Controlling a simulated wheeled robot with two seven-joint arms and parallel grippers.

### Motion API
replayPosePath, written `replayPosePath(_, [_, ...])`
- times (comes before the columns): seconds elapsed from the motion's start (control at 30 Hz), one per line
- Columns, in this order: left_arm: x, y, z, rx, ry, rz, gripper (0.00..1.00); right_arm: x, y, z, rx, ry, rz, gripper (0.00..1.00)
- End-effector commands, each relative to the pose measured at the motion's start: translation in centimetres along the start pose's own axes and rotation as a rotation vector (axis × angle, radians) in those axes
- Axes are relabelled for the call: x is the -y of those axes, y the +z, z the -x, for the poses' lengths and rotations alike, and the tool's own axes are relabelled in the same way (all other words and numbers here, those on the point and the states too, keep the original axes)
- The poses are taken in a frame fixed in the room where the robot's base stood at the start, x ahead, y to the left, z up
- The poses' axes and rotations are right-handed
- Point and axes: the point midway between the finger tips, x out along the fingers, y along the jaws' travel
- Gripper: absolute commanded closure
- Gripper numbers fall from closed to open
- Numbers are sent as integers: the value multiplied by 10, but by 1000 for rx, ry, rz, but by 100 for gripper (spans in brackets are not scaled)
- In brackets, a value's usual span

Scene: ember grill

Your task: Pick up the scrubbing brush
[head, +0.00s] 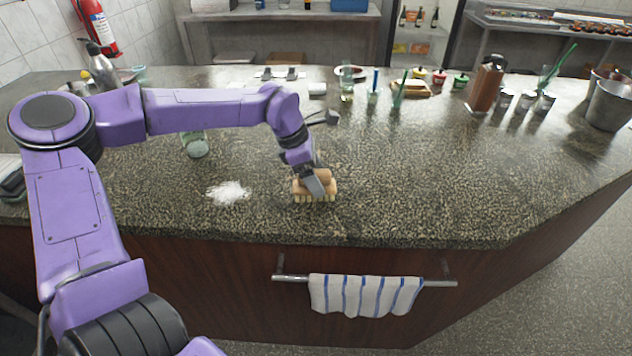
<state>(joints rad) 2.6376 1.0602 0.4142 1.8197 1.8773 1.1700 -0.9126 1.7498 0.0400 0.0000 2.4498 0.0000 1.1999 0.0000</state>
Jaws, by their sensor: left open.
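The scrubbing brush (327,188) has a tan wooden body and pale bristles. It sits bristles down on the dark speckled counter, near its front edge. My left gripper (316,190) points down at the brush from above, with its fingers over and around the middle of the body. The jaws are open. The far finger is mostly hidden, so I cannot tell whether either finger touches the brush. My right gripper is not in view.
A white powder pile (229,192) lies left of the brush. A glass (195,145) stands behind it. Bottles, cups and a metal bucket (609,105) stand toward the back and right. A striped towel (366,295) hangs on the front rail. The counter right of the brush is clear.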

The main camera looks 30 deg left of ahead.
Motion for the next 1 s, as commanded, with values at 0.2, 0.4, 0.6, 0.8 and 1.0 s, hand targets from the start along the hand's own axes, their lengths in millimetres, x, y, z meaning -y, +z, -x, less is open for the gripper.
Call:
replayPosePath(0.2, [0, 0, -20, 1, 2, 2, 17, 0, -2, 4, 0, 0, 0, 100])
replayPosePath(0.4, [0, -1, -19, 1, 3, 2, 30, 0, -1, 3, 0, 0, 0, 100])
replayPosePath(0.6, [0, -1, -19, 1, 3, 2, 83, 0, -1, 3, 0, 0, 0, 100])
replayPosePath(0.8, [-1, -1, -19, 1, 3, 2, 83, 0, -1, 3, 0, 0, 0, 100])
replayPosePath(1.0, [-1, 4, -9, 3, 6, 2, 83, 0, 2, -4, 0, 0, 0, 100])
